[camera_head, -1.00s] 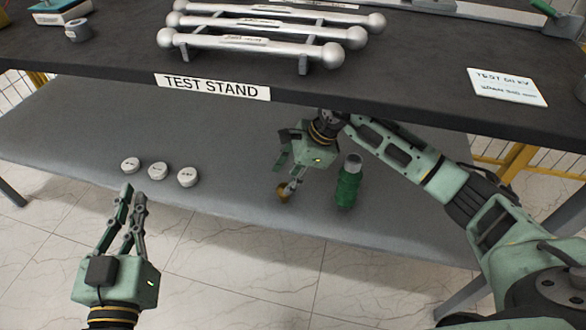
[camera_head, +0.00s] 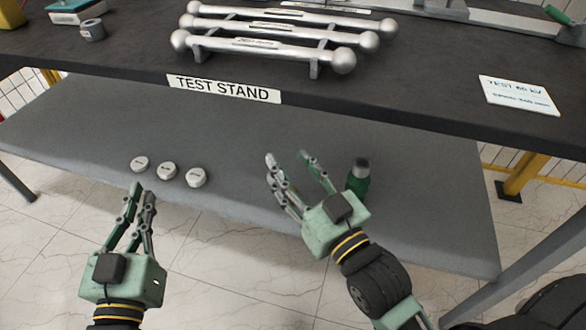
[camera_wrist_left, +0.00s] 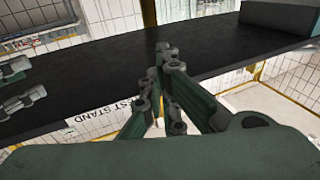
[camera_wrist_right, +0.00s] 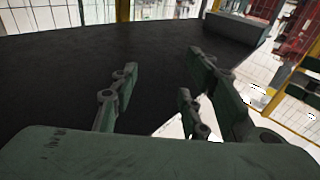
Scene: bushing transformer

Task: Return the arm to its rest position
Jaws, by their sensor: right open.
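My right gripper (camera_head: 288,158) is open and empty, in front of the lower grey shelf, with its fingers pointing up and away from me. Its spread fingers also show in the right wrist view (camera_wrist_right: 162,68). My left gripper (camera_head: 140,190) is at the lower left, below the white discs, with its fingers together and nothing between them. Its fingers meet in the left wrist view (camera_wrist_left: 164,62).
A green bottle-like object (camera_head: 359,176) stands on the lower shelf (camera_head: 420,210), just right of my right gripper. Three white discs (camera_head: 167,171) lie on the shelf's left. The dark test stand top (camera_head: 420,85) overhangs the shelf and carries silver bars (camera_head: 262,47).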

